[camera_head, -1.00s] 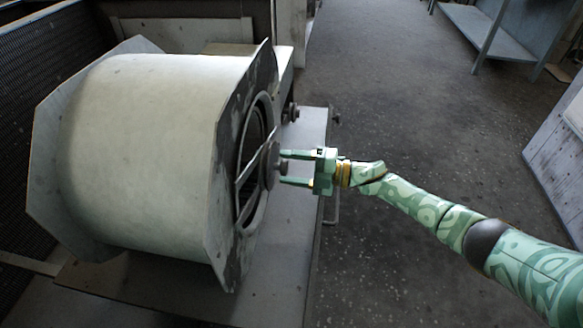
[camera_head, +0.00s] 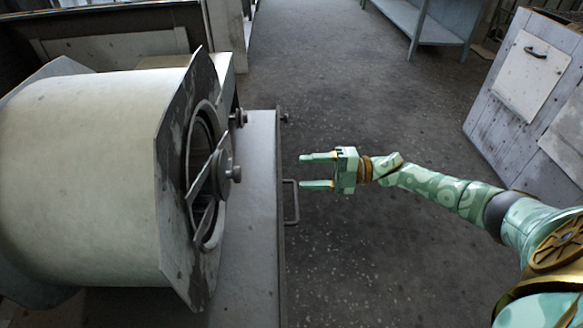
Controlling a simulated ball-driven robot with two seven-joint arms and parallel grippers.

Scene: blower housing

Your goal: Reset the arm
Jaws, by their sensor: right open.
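My right gripper (camera_head: 318,172) is open and empty in the head view. Its two green fingers point left, over the floor just to the right of the cart's edge. My patterned green right arm reaches in from the lower right. A large pale blower housing (camera_head: 85,165) lies on its side at the left. Its dark flange faces right, with a round opening and a hub with a knob (camera_head: 236,174). The gripper is apart from the knob, with a clear gap between them. My left gripper is not in view.
The housing rests on a grey metal cart (camera_head: 262,215) with a side handle (camera_head: 292,203). A weathered white cabinet (camera_head: 528,90) stands at the right. A blue-grey shelf (camera_head: 425,22) stands at the back. The dark floor (camera_head: 350,85) between them is open.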

